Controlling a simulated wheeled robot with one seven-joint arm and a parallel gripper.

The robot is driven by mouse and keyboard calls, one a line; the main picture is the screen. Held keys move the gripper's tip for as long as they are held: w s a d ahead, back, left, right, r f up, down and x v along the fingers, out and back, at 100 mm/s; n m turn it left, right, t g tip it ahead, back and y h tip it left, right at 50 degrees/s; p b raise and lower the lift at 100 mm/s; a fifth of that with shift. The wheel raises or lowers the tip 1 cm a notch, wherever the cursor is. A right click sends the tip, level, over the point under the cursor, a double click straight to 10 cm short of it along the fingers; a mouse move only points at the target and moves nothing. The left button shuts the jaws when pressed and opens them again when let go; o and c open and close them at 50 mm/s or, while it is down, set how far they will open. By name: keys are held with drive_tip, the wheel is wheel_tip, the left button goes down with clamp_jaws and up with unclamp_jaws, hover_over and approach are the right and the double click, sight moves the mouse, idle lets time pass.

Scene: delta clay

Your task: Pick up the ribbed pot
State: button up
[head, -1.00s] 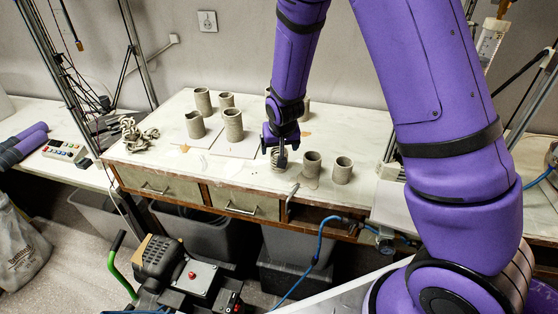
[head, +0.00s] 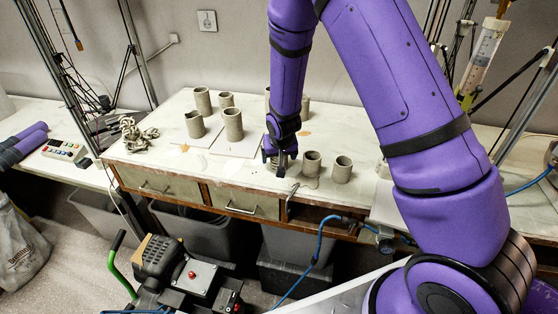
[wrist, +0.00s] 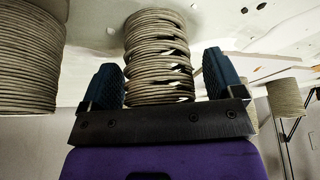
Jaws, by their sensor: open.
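The ribbed pot is a grey-beige clay cylinder with coarse, wavy ridges, seen in the wrist view (wrist: 158,58). It stands on the white table top (head: 165,150), and in the head view my gripper (head: 280,160) mostly hides it. In the wrist view my gripper (wrist: 167,82) is open, with one blue ridged finger on each side of the pot's lower-pictured end. Small gaps appear between the fingers and the pot, with the right gap wider.
A finer-ridged pot (wrist: 28,60) stands close on the left in the wrist view. In the head view two pots (head: 312,164) (head: 342,170) stand just right of my gripper. Several more pots (head: 234,125) stand behind, and a rope coil (head: 135,138) lies at left.

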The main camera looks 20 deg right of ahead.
drive_tip(key=c, duration=1)
drive_tip(key=shift+c, duration=0.2)
drive_tip(key=shift+r, duration=0.1)
drive_tip(key=shift+r, duration=0.45)
drive_tip(key=v, duration=0.2)
drive_tip(key=shift+a+r, duration=0.15)
drive_tip(key=shift+r, duration=0.25)
drive_tip(key=s+a, duration=0.2)
drive_tip(key=s, duration=0.5)
drive_tip(key=s+a+r, duration=0.1)
drive_tip(key=s+a, duration=0.1)
drive_tip(key=s, duration=0.5)
drive_tip(key=shift+s+a+r, duration=0.2)
drive_tip(key=shift+a, duration=0.15)
drive_tip(key=shift+f, duration=0.1)
